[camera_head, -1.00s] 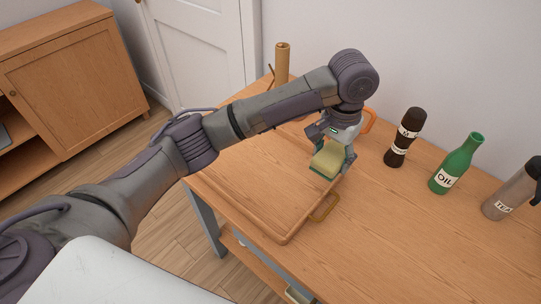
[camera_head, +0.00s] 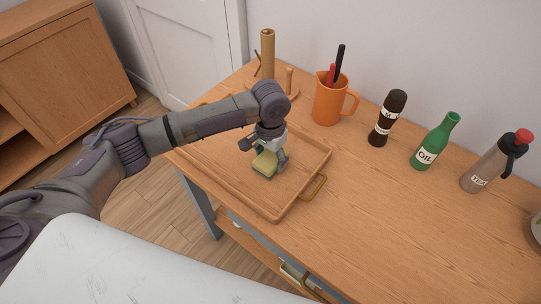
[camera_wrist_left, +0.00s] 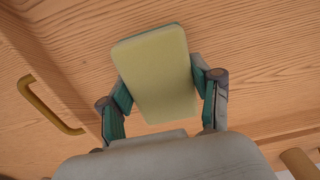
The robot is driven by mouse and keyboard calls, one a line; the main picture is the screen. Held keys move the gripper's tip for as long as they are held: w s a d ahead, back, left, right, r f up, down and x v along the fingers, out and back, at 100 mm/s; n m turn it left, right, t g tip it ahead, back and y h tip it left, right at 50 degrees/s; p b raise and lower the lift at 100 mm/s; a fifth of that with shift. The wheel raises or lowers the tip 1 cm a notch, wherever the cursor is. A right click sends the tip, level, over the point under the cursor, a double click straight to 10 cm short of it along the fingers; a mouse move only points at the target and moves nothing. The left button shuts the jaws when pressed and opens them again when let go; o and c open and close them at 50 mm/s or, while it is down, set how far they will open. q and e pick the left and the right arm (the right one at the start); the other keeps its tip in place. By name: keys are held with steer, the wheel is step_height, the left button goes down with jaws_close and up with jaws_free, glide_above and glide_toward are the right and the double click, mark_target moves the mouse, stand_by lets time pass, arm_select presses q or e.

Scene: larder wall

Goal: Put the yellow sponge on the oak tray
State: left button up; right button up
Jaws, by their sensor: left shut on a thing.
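The yellow sponge (camera_head: 264,163), with a green underside, is between the fingers of my left gripper (camera_head: 269,161). In the left wrist view the sponge (camera_wrist_left: 155,72) fills the space between the two fingers, and the gripper (camera_wrist_left: 162,98) is shut on it. The gripper and sponge are over the tray. I cannot tell whether the sponge touches the tray surface. My right gripper is not in view.
An orange jug (camera_head: 328,104) with utensils stands behind the tray. The front right tabletop is clear.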

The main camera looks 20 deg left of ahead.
mark_target(271, 157)
arm_select(q)
steer(key=shift+f, duration=0.15)
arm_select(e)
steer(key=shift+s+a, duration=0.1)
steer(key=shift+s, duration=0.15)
arm_select(q)
steer(key=o, duration=1.2)
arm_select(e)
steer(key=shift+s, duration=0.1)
arm_select(q)
step_height(271, 157, up, 11)
steer(key=shift+w+f+b, duration=0.1)
steer(key=shift+b, duration=0.9)
steer(key=shift+r, duration=0.75)
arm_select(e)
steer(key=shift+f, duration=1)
